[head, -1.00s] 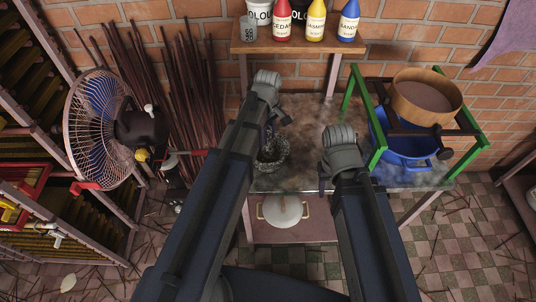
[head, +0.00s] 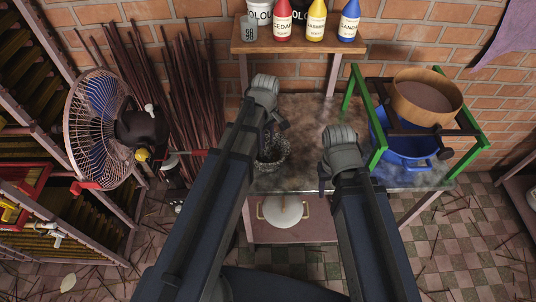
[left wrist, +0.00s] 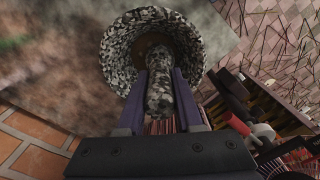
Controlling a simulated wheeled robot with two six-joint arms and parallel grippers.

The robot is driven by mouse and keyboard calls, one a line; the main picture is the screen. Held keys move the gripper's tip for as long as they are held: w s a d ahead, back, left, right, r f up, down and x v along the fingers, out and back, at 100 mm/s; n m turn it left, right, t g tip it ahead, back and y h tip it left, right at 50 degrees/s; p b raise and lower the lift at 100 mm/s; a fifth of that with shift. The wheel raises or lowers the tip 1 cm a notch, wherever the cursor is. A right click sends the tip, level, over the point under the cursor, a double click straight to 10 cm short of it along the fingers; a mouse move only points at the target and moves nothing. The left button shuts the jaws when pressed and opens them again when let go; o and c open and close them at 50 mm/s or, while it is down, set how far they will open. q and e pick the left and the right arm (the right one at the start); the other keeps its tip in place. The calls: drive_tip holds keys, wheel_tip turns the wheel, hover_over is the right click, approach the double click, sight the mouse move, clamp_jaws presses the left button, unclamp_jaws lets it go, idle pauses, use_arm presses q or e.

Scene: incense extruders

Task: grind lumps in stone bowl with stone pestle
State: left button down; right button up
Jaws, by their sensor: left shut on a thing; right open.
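The stone bowl (head: 276,164) is black-and-white speckled and stands on the table, partly hidden by my left arm in the head view. In the left wrist view the bowl (left wrist: 117,47) opens beyond the fingers, with brown material (left wrist: 148,42) inside; separate lumps cannot be made out. My left gripper (head: 268,134) is above the bowl. In the left wrist view its two fingers (left wrist: 160,88) are shut on the speckled stone pestle (left wrist: 159,97), whose far end reaches into the bowl. My right gripper (head: 323,180) is open, right of the bowl near the table's front edge.
A green frame (head: 377,150) with a wooden-rimmed sieve (head: 428,112) over a blue basin (head: 405,163) stands on the right. A fan (head: 100,130) and bundled sticks (head: 190,90) are left. A shelf (head: 300,47) holds bottles behind. The table's middle (head: 310,115) is clear.

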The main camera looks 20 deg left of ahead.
use_arm(q)
drive_tip(key=shift+s+d, duration=0.1)
drive_tip(key=shift+d, duration=0.15)
drive_tip(key=shift+w+d, duration=0.2)
drive_tip(key=shift+d, duration=0.25)
drive_tip(key=shift+w+d, duration=0.1)
drive_tip(key=shift+w, duration=0.4)
drive_tip(key=shift+w+a, duration=0.4)
drive_tip(key=shift+w, duration=0.05)
drive_tip(key=shift+a, duration=0.1)
